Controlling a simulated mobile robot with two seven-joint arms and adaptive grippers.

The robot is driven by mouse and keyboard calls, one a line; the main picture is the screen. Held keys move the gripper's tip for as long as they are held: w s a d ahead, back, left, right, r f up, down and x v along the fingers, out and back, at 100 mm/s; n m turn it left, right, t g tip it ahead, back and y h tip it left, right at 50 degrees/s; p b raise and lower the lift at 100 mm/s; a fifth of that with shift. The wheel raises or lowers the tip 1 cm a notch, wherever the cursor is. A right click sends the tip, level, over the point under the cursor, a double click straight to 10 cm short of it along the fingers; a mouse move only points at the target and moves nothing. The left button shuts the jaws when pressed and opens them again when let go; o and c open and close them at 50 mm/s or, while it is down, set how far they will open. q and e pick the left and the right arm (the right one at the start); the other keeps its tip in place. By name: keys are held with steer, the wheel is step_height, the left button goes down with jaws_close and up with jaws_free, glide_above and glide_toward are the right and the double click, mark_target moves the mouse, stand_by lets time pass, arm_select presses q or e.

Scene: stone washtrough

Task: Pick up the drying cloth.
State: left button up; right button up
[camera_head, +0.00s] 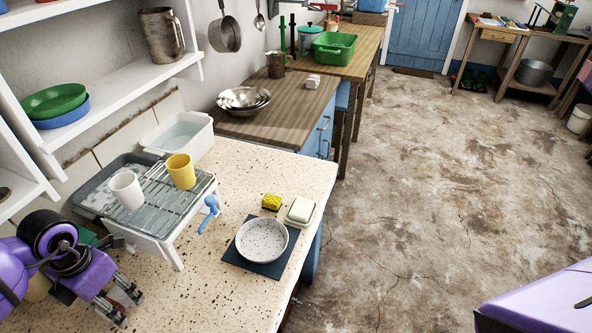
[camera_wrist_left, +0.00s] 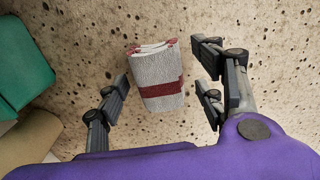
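The drying cloth (camera_wrist_left: 158,82) shows in the left wrist view as a small folded white bundle with dark red bands. It lies on the speckled stone top (camera_wrist_left: 85,25). My left gripper (camera_wrist_left: 162,88) is open, with its fingers on either side of the cloth. The cloth looks apart from the fingers; how far the fingertips are above the stone is hard to tell. In the head view the left gripper (camera_head: 122,302) is at the lower left, over the speckled top, and I cannot make out the cloth there. My right gripper is not in view.
A teal item (camera_wrist_left: 22,65) and a tan item (camera_wrist_left: 28,135) lie left of the gripper. A draining rack (camera_head: 160,200) with a white cup (camera_head: 127,190) and yellow cup (camera_head: 181,171) stands close by. A speckled bowl (camera_head: 262,240) sits further right.

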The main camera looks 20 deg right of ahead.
arm_select(q)
steer(key=c, duration=1.2)
steer(key=shift+r, duration=0.15)
steer(key=shift+w+r, duration=0.1)
steer(key=shift+r, duration=0.15)
step_height(320, 180, up, 2)
steer(key=shift+r, duration=0.1)
steer(key=s+d+r, duration=0.7)
steer(key=s+r, duration=0.3)
steer(key=s, duration=0.1)
steer(key=shift+s+d, duration=0.4)
